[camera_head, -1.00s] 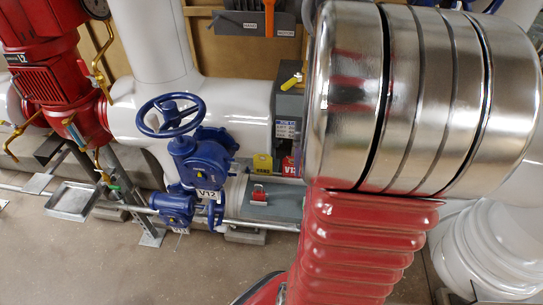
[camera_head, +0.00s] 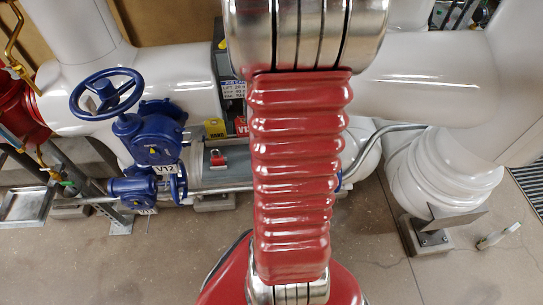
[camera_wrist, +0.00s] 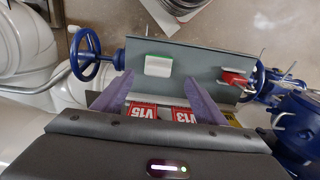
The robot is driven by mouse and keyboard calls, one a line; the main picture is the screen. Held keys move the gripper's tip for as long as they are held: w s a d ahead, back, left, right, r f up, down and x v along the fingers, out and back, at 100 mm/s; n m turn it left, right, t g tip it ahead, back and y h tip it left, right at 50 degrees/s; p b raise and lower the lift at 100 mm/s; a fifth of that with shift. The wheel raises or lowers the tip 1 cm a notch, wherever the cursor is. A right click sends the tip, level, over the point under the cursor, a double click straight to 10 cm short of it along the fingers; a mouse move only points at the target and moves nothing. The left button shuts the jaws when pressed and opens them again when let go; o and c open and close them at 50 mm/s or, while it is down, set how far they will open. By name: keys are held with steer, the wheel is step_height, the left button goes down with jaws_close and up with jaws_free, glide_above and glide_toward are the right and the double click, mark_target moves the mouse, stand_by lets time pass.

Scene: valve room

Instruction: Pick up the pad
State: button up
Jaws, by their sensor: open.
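The pad (camera_wrist: 158,65) is a small white block with a green edge. In the wrist view it lies on a grey shelf (camera_wrist: 190,57), left of its middle. My gripper (camera_wrist: 159,84) is open. Its two purple fingers are spread wide and point toward the shelf, with the pad just beyond and between their tips. Nothing is between the fingers. In the head view the left part of the shelf (camera_head: 200,178) shows, but my arm covers the rest and I cannot see the pad or my gripper there.
A red padlock (camera_wrist: 235,78) sits on the same shelf, right of the pad. Red tags V15 (camera_wrist: 143,111) and V13 (camera_wrist: 185,116) stand near the fingers. Blue valve handwheels (camera_wrist: 86,55) (camera_head: 108,93) and white pipes (camera_head: 430,75) surround the shelf. Floor (camera_head: 150,265) is open in front.

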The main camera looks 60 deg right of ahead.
steer(key=shift+f, duration=0.8)
steer(key=shift+s+d+f, duration=0.1)
steer(key=shift+f, duration=2.5)
steer(key=c, duration=1.1)
steer(key=shift+r, duration=0.1)
steer(key=shift+c, duration=0.2)
step_height(320, 180, up, 10)
steer(key=shift+f, duration=0.1)
